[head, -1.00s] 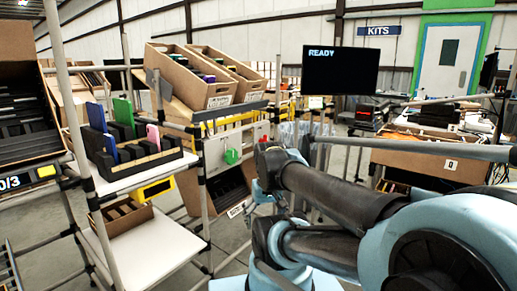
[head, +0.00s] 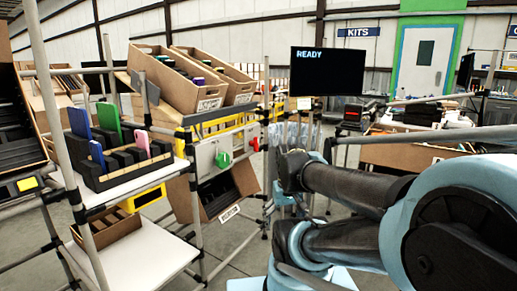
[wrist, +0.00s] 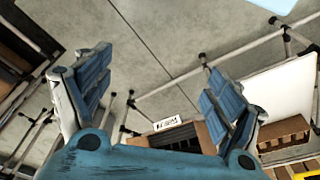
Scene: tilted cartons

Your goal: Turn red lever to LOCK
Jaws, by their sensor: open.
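A small red lever (head: 255,144) sits at the right edge of a pale grey panel (head: 207,160) on the front of the carton rack in the head view. A green lever (head: 222,160) is to its left on the same panel. The LOCK marking and the red lever's exact angle are too small to read. My gripper is open and empty in the wrist view (wrist: 157,72), its two blue fingers spread wide over the floor and rack tubes. Neither lever shows there. In the head view my arm is right of the panel, and the fingers cannot be made out clearly.
Tilted cartons (head: 178,80) stand above the panel, and another open carton (head: 228,192) lies below it. A shelf with a black slotted rack (head: 120,165) is at the left. Metal posts stand close around the panel. A monitor (head: 334,72) reads READY.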

